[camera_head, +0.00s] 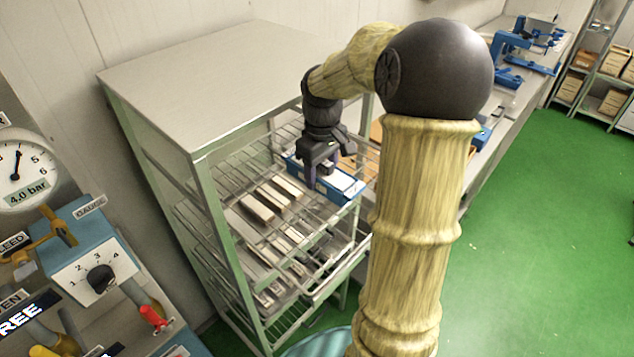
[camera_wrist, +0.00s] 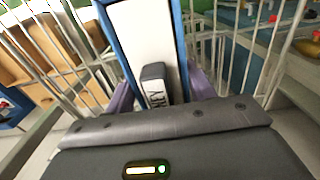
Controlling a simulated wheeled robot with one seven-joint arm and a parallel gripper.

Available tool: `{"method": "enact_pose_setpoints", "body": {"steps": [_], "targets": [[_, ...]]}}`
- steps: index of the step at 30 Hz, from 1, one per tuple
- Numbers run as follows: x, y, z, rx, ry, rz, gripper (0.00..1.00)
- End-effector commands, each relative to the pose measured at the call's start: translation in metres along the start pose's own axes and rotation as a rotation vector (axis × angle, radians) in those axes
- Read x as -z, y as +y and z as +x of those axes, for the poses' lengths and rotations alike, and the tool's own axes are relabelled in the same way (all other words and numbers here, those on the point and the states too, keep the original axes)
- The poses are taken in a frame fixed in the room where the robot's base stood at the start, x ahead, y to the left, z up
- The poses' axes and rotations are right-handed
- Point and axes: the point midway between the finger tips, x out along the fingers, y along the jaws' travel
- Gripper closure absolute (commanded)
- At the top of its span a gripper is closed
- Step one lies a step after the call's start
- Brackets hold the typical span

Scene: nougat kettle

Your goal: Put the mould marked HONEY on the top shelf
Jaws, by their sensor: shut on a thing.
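My gripper (camera_head: 319,175) is inside the open front of the wire rack. It is shut on a blue-sided mould (camera_head: 337,191) with a white top. In the wrist view the mould (camera_wrist: 147,40) runs away from me between my purple fingers. A dark tab on its near end carries letters ending in "NEY"; the rest of the label is hidden. The mould is at the right part of the rack's upper wire shelf (camera_head: 235,185). I cannot tell whether it touches the wires or hangs just above them.
Several pale bars (camera_head: 257,207) lie on the rack's wire shelves, to the left of the mould. A solid metal top (camera_head: 215,75) covers the rack. Its front post (camera_head: 220,230) stands left of my arm. A gauge panel (camera_head: 95,260) is at lower left.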

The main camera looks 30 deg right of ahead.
Motion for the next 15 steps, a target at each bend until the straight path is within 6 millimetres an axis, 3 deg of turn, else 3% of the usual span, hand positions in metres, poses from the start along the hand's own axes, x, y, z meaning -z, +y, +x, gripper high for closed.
{"method": "enact_pose_setpoints", "body": {"steps": [5,15], "targets": [[0.004,-0.012,-0.003,-0.001,0.002,-0.004,0.83],[0.003,-0.012,0.032,0.001,-0.001,-0.002,0.83]]}}
